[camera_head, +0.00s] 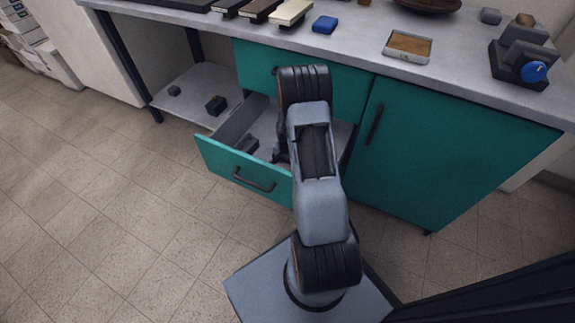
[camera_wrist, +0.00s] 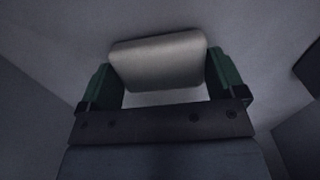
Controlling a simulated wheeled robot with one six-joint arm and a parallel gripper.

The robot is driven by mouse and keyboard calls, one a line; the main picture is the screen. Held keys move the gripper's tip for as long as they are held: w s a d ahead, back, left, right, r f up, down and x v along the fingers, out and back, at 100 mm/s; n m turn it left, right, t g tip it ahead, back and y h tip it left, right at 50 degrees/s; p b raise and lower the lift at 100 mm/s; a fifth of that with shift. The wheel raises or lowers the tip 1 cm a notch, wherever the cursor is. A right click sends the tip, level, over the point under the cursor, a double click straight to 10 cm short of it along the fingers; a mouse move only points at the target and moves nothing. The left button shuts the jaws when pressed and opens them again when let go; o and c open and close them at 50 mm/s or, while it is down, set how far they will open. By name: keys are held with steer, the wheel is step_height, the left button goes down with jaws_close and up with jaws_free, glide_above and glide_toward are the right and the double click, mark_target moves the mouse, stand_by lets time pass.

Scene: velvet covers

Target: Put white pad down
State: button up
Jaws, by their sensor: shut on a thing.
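The white pad (camera_wrist: 157,60) is a pale, rounded block in the wrist view. It sits between the two green fingers of my gripper (camera_wrist: 162,76), which is shut on it. A pale grey surface fills the view behind the pad; I cannot tell whether the pad touches it. In the head view my arm reaches over the open teal drawer (camera_head: 243,172), and a dark part of its end (camera_head: 281,146) shows inside the drawer. The pad is hidden there.
A dark object (camera_head: 250,144) lies in the drawer, left of my gripper. The closed teal door (camera_head: 415,150) is at the right. On the worktop (camera_head: 350,48) are a blue block (camera_head: 325,25), a tan-topped tray (camera_head: 409,57) and several books. A lower shelf (camera_head: 195,92) holds small dark blocks.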

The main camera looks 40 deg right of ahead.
steer(key=shift+f, duration=0.15)
steer(key=o, duration=0.6)
step_height(320, 180, up, 12)
steer(key=p, duration=0.4)
stand_by(0.6)
